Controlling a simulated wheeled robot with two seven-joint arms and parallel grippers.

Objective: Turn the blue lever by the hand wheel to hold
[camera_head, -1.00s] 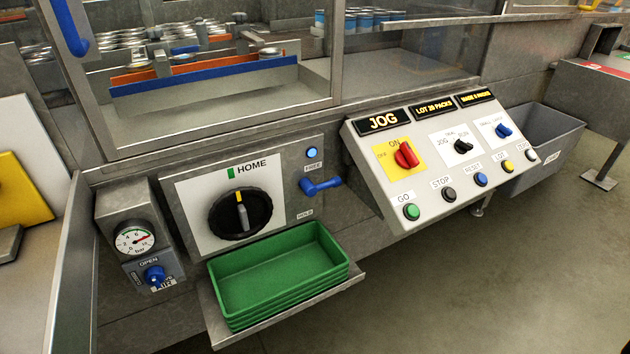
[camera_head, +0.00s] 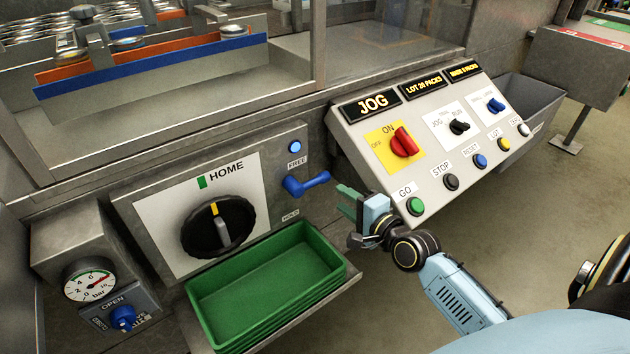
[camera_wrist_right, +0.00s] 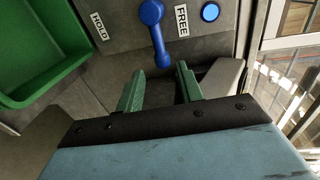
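The blue lever (camera_head: 306,183) sits on the grey panel right of the hand wheel (camera_head: 218,226), between the FREE label above and the HOLD label (camera_head: 291,215) below. Its arm points right, roughly level, nearer FREE. A blue lamp (camera_head: 295,147) above it is lit. The wheel's yellow mark is near the green HOME mark. My right gripper (camera_head: 346,200) is right of the lever, apart from it, with green fingers. In the right wrist view the lever (camera_wrist_right: 157,38) hangs just beyond the parted, empty fingers (camera_wrist_right: 160,88). My left gripper is out of view.
Green stacked trays (camera_head: 268,288) stand on a shelf below the panel. A sloped console (camera_head: 430,140) with buttons and switches is right of the lever, close to my right gripper. A gauge (camera_head: 90,284) and blue AIR valve (camera_head: 122,317) are at lower left.

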